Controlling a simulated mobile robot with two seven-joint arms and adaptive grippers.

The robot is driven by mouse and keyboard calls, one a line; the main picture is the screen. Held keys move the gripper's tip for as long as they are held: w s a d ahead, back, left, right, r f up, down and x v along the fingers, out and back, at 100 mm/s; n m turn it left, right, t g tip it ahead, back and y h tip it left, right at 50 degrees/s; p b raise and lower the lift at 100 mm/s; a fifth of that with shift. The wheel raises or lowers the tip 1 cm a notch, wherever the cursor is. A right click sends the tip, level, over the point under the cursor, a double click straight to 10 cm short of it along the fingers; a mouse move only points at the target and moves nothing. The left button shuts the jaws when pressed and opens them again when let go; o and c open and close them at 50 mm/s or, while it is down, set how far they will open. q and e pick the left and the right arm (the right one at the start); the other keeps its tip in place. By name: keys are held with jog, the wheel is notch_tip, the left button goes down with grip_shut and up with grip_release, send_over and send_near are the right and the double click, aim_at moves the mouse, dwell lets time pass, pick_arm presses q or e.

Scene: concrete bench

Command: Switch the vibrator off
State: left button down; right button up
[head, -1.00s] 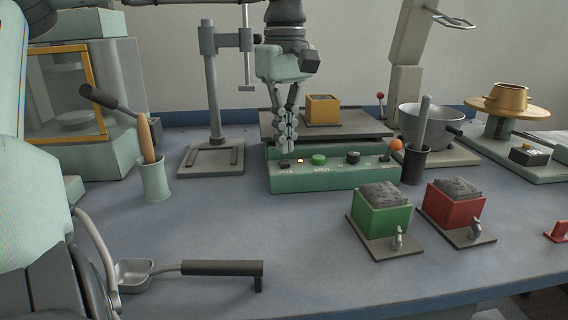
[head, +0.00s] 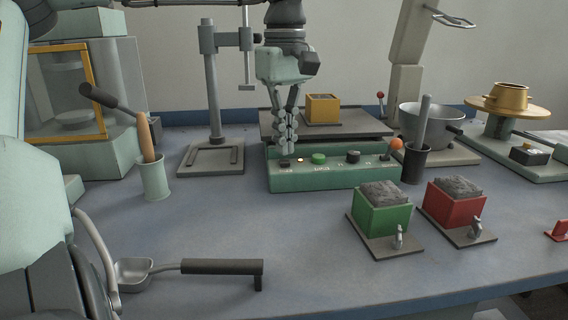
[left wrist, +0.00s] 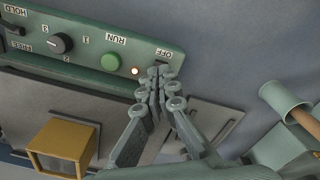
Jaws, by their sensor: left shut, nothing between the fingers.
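The vibrator is a low green control box (head: 330,181) in front of a dark plate (head: 362,127) that carries a yellow mould (head: 322,108). Its front panel has an OFF button (head: 285,162), a glowing orange lamp (head: 300,160), a green RUN button (head: 319,158) and a black knob (head: 353,156). My left gripper (head: 287,149) points down with its fingers shut and empty, right at the OFF end. In the left wrist view its fingertips (left wrist: 160,73) lie over the OFF button and largely hide it; I cannot tell whether they touch it. My right gripper is out of view.
A lever with an orange ball (head: 396,144) is at the box's right end. Green (head: 381,211) and red (head: 455,205) filled moulds stand front right. The bench front centre is clear.

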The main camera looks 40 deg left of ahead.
aim_at(285, 162)
pick_arm(q)
jog(key=shift+f+b, duration=0.55)
jog(key=shift+f, duration=0.55)
dwell(0.3)
jog(key=shift+r, duration=0.15)
notch_tip(285, 162, up, 7)
jog(key=p, duration=0.6)
jog(key=shift+p, duration=0.35)
dwell(0.3)
